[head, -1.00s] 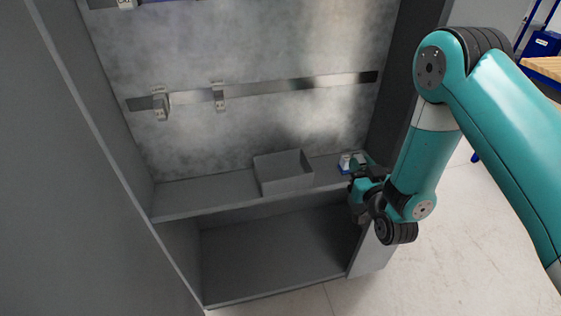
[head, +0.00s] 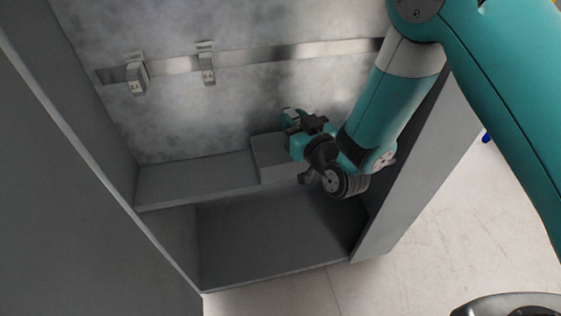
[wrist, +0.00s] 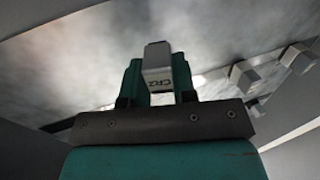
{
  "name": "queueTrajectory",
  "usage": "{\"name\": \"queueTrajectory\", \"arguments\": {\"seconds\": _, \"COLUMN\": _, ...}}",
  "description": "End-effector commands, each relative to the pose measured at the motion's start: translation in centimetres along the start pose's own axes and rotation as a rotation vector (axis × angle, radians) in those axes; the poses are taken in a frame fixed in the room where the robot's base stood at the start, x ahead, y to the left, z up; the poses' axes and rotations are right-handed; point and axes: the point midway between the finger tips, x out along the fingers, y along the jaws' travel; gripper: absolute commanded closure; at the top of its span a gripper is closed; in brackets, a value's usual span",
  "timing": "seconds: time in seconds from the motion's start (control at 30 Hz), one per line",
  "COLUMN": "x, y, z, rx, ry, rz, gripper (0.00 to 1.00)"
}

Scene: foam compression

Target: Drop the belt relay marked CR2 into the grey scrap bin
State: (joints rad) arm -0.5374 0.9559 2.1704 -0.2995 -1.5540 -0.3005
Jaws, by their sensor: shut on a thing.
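My gripper (head: 292,116) is shut on the grey relay marked CR2 (wrist: 158,68). In the wrist view the relay stands out between the two green fingers, its lettering facing the camera. In the head view the relay can hardly be made out at the fingers. The grey scrap bin (head: 264,157) stands on the cabinet's shelf at the back wall. My gripper is above the bin in the picture, and my wrist hides the bin's right part. I cannot tell exactly how high the relay is over it.
Two light grey relays, a left one (head: 136,76) and a right one (head: 207,66), sit on the metal rail (head: 270,62) across the back wall. The shelf (head: 195,180) left of the bin is bare. The cabinet's side walls close in both sides.

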Motion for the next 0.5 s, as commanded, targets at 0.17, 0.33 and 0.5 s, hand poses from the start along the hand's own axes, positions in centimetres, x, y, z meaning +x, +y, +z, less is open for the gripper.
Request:
{"name": "queueTrajectory", "arguments": {"seconds": 0.17, "x": 0.00, "y": 0.00, "z": 1.76, "rx": 0.000, "ry": 0.000, "rz": 0.000, "gripper": 1.00}}
{"name": "queueTrajectory", "arguments": {"seconds": 0.33, "x": 0.00, "y": 0.01, "z": 1.70, "rx": 0.000, "ry": 0.000, "rz": 0.001, "gripper": 1.00}}
{"name": "queueTrajectory", "arguments": {"seconds": 0.5, "x": -0.01, "y": 0.02, "z": 1.67, "rx": 0.001, "ry": 0.000, "rz": 0.001, "gripper": 0.58}}
